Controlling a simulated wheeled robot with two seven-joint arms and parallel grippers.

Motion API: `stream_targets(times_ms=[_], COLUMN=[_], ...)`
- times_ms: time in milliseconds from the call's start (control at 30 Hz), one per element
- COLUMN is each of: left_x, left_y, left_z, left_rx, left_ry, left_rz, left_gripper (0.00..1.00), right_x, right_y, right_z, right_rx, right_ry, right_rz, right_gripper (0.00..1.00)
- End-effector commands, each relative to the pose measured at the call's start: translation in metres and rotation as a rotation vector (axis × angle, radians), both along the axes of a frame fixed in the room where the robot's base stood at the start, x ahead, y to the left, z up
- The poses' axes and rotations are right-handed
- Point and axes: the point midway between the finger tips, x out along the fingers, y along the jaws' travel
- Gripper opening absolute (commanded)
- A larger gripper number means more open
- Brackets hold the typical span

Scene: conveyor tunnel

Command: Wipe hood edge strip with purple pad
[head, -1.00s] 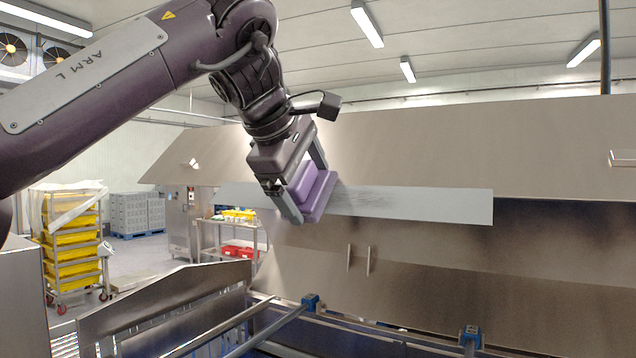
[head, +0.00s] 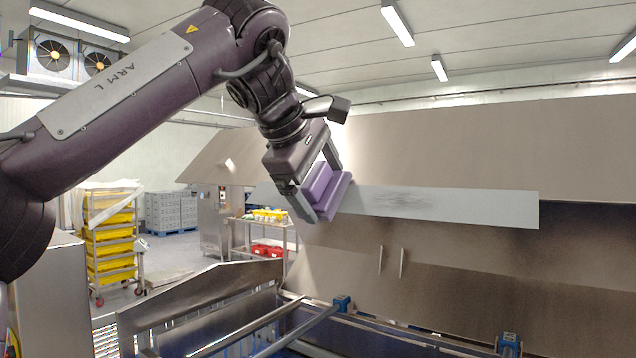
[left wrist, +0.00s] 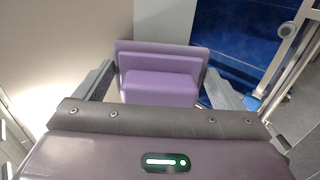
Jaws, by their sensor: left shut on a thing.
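My left gripper (head: 326,194) is shut on the purple pad (head: 322,188), with one finger on each side of it. In the left wrist view the pad (left wrist: 160,85) sits between the fingers, a block with a wider plate behind it. The hood edge strip (head: 470,206) is a long light-grey band along the hood. A dark smudge (head: 400,198) marks its middle, to the right of the pad. The pad is in front of the strip's left part and hides some of it; I cannot tell whether it touches. My right gripper is not in view.
The sloped metal hood (head: 480,140) rises behind the strip. Below it are a lower panel with two thin handles (head: 391,262) and rails with blue clamps (head: 342,303). A rack of yellow trays (head: 110,240) and a cart (head: 262,232) stand at the back left.

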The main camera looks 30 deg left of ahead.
Motion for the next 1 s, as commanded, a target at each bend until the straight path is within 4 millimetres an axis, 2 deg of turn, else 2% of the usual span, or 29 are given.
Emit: stream_targets(times_ms=[233, 467, 800, 1000], left_x=[-0.001, -0.002, -0.002, -0.002], left_y=[-0.024, -0.032, -0.059, -0.065], left_z=[0.0, 0.0, 0.0, 0.0], left_rx=[0.003, 0.002, 0.003, 0.001], left_ry=[0.002, 0.001, 0.001, 0.001], left_rz=[-0.006, -0.005, -0.006, -0.006], left_gripper=[0.63, 0.63, 0.63, 0.63], right_x=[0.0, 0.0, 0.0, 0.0], right_y=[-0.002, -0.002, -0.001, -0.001], right_z=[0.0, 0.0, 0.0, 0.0], right_rx=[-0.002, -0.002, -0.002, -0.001], right_ry=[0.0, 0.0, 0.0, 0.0], right_rz=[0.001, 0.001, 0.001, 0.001], right_gripper=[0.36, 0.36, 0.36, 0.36])
